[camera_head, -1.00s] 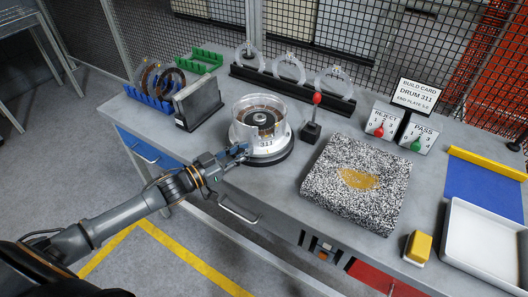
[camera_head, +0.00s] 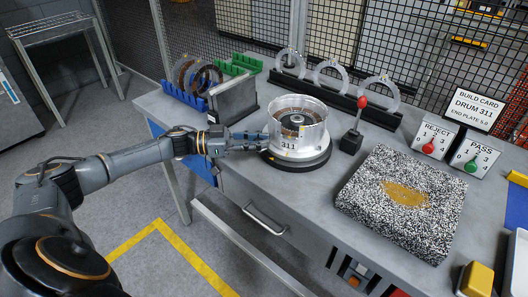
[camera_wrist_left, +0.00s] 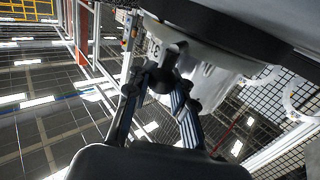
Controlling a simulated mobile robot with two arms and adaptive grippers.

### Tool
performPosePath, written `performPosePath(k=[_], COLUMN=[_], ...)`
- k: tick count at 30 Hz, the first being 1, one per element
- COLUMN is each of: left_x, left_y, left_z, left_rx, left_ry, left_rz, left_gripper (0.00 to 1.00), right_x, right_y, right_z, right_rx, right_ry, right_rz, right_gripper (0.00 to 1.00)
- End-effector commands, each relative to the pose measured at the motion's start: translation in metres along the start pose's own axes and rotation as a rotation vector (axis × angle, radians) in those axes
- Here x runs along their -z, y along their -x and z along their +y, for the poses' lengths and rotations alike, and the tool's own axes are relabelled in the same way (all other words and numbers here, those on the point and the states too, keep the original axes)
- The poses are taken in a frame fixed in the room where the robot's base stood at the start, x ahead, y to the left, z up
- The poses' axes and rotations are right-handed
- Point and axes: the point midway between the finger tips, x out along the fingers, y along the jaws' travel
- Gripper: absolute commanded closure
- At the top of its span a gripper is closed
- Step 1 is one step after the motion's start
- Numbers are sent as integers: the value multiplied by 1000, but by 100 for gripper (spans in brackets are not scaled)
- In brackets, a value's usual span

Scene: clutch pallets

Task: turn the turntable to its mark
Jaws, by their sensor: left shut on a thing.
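The turntable (camera_head: 300,163) is a dark round base on the bench. It carries a clear-walled drum (camera_head: 311,135) with copper-coloured parts inside and a white lower band marked 311. A small yellow spot shows low on the drum's front; I cannot tell whether it is the mark. My left gripper (camera_head: 262,141) is at the drum's left front side, low by the turntable. My right gripper is not in view.
A grey upright box (camera_head: 234,101) and blue rack (camera_head: 180,92) stand behind left. Clear rings (camera_head: 330,78) line the back. REJECT and PASS boxes (camera_head: 470,160) are at right.

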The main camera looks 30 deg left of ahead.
Motion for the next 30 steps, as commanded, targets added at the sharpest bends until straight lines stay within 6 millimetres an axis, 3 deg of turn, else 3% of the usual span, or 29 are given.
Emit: performPosePath(k=[1,9,26,27,30], left_x=[-9,-8,-6,-7,-6], left_y=[2,6,7,7,7], left_z=[-2,-7,-9,-9,-9], left_rx=[-16,-73,-91,-91,-90], left_ry=[1,4,5,5,4], left_rz=[-10,-11,-14,-14,-11], left_gripper=[100,100,100,78,57], right_x=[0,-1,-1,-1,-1], right_y=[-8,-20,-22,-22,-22], right_z=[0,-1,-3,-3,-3], right_rx=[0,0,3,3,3], right_ry=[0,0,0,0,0], right_rz=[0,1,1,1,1], right_gripper=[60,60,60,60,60])
